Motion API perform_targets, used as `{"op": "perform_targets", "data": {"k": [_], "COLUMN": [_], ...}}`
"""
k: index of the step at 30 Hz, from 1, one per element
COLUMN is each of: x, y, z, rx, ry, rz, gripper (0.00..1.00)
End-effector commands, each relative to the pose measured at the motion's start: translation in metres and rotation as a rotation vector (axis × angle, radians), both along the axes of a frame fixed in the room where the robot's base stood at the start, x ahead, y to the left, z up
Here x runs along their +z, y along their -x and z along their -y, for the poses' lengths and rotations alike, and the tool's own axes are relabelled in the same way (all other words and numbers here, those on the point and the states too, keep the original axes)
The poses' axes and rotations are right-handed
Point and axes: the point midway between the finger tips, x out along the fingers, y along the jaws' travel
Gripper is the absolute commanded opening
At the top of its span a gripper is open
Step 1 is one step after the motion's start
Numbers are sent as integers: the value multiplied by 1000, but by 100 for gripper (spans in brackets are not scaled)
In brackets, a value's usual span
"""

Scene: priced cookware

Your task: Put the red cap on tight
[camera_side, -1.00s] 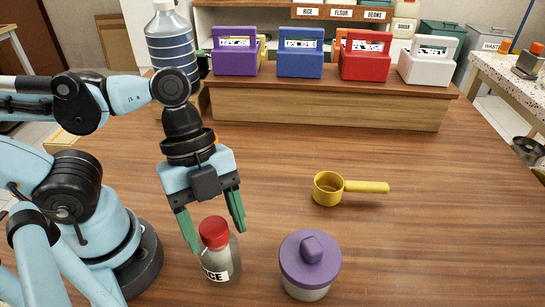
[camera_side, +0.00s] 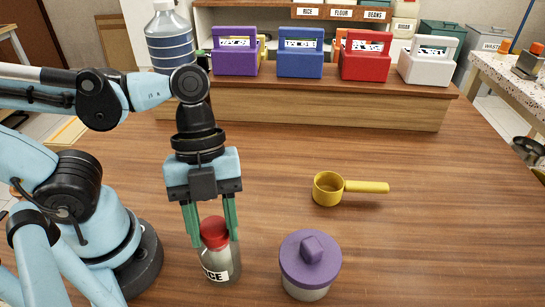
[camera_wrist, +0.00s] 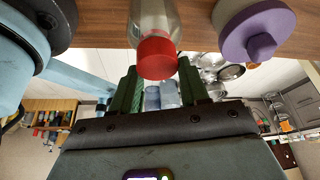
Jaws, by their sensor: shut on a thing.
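The clear jar (camera_side: 220,266) stands upright on the table, with a white label that reads partly "ICE". The red cap (camera_side: 214,231) sits on top of its neck; I cannot tell how tight it is. My gripper (camera_side: 212,240) points straight down, with its green fingers shut on the cap from both sides. The wrist view shows the red cap (camera_wrist: 157,58) between the fingertips (camera_wrist: 158,68), with the clear jar (camera_wrist: 153,18) beyond it.
A grey pot with a purple lid (camera_side: 310,262) stands close to the right of the jar. A yellow scoop (camera_side: 328,189) lies farther back. Purple, blue (camera_side: 300,54), red and white boxes stand on a raised shelf at the back.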

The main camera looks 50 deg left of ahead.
Motion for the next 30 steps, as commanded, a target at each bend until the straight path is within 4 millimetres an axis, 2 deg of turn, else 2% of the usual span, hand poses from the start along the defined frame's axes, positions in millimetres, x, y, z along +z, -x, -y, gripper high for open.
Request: {"op": "perform_targets", "data": {"k": [6,7,12,24,30], "x": [0,0,0,0,10], "y": [0,0,0,0,0], "z": [0,0,0,0,0], "rx": [-27,-26,-25,-23,-23], "ry": [0,0,-1,-1,0], "rz": [2,1,1,0,0], "gripper": [2,48,74,74,74]}}
